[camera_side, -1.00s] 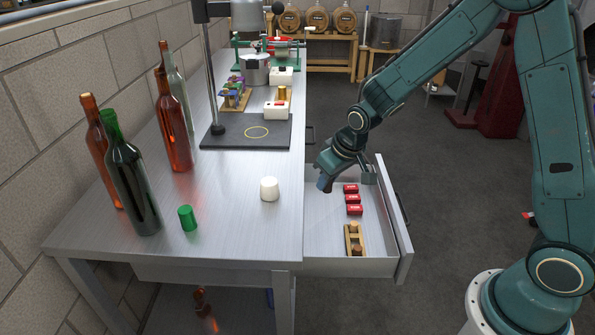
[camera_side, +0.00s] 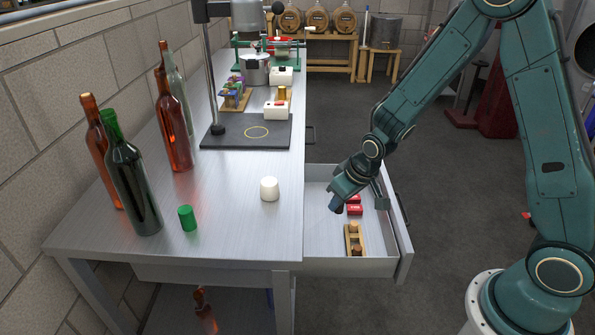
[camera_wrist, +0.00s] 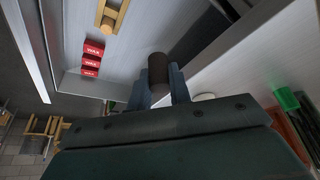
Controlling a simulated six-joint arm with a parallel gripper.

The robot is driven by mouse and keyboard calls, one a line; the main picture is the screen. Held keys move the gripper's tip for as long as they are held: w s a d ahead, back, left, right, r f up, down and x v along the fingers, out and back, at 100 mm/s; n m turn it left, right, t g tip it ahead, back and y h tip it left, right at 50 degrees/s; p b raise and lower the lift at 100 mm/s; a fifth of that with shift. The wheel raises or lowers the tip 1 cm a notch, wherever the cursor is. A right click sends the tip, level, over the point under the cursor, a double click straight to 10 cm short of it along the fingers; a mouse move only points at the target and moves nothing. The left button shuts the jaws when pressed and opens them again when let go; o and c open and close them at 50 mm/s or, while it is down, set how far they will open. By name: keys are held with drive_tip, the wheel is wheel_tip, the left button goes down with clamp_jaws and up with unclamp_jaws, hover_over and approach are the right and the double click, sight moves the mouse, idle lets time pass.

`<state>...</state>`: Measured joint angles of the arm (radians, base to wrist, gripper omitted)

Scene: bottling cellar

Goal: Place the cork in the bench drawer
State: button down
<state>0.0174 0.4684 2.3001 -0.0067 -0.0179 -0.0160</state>
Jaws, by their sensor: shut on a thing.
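The bench drawer (camera_side: 322,232) is pulled open at the right side of the bench. My gripper (camera_side: 337,205) is over the drawer, pointing down into it. In the wrist view my gripper (camera_wrist: 159,80) is shut on a dark brown cylinder, the cork (camera_wrist: 158,66), held between the two fingertips. In the side view the cork is hard to make out at the fingertips. The drawer also shows in the wrist view (camera_wrist: 135,55), with its floor below the cork. I cannot tell how far the cork is above the floor.
In the drawer are red wax boxes (camera_side: 354,210) and a wooden holder (camera_side: 349,243) with brown pieces. Clear floor lies left of them. On the bench stand a white cylinder (camera_side: 269,189), a green cap (camera_side: 187,218) and several bottles (camera_side: 130,188). The drawer front (camera_side: 403,235) is a raised wall.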

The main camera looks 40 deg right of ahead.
wheel_tip(320, 180, up, 4)
drive_tip(key=w+d, duration=0.2)
drive_tip(key=d, duration=0.1)
hover_over(330, 242)
drive_tip(key=s, duration=0.2)
drive_tip(key=f, duration=1.6)
drive_tip(key=shift+w+f, duration=0.2)
drive_tip(key=shift+w, duration=0.05)
drive_tip(key=shift+f, duration=1.9)
drive_tip(key=shift+f, duration=0.1)
drive_tip(key=c, duration=1.3)
unclamp_jaws()
drive_tip(key=v, duration=1.2)
